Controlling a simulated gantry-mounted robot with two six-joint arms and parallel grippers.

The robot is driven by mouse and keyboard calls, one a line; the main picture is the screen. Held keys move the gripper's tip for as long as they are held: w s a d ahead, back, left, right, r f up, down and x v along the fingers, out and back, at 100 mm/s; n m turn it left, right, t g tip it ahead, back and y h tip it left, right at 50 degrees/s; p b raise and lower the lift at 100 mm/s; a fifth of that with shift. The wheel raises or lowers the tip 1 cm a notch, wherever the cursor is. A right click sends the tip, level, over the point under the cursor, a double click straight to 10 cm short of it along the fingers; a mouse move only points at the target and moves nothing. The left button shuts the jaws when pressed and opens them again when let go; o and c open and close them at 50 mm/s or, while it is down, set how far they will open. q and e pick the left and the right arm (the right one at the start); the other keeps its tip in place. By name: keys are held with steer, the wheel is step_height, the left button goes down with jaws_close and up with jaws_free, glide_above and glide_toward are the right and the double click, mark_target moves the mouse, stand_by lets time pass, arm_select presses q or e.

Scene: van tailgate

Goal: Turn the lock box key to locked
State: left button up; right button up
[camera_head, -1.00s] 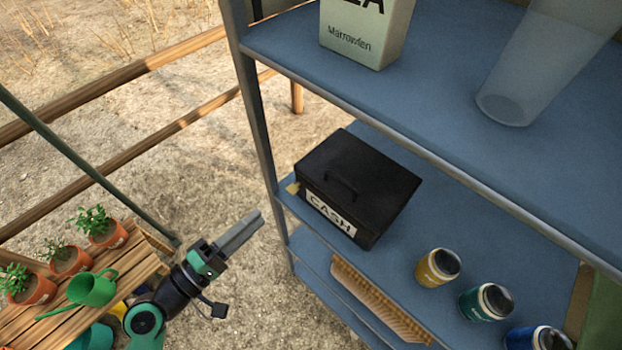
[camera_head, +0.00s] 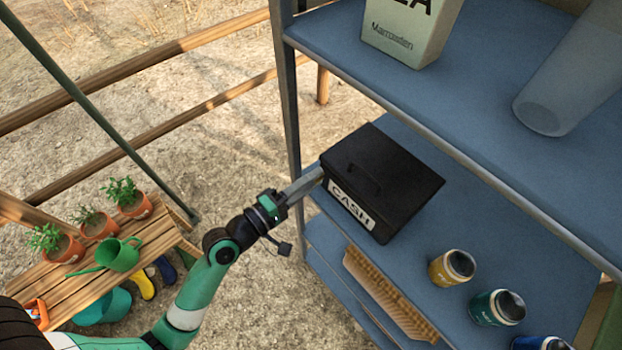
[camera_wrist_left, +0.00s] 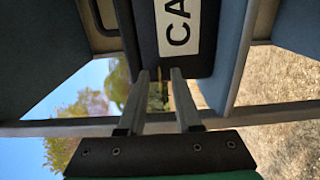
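The black lock box (camera_head: 385,180) with a CASH label sits on the middle blue shelf. It also shows in the left wrist view (camera_wrist_left: 205,65), where its label appears sideways. My left gripper (camera_head: 316,178) is at the box's left end, its fingertips close against that side. In the left wrist view the two fingers (camera_wrist_left: 160,75) stand apart with a narrow gap between them. The key is hidden behind the fingers in the head view. In the wrist view I cannot clearly make it out in the gap. My right gripper is not in view.
The shelf post (camera_head: 287,100) stands just behind the gripper. The upper shelf (camera_head: 470,80) holds a tin (camera_head: 410,30) and a clear tumbler (camera_head: 560,80). Several jars (camera_head: 452,268) stand right of the box; a brush (camera_head: 390,295) lies below. A plant bench (camera_head: 70,290) is at left.

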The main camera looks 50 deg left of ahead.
arm_select(q)
jaws_close()
stand_by(1.4)
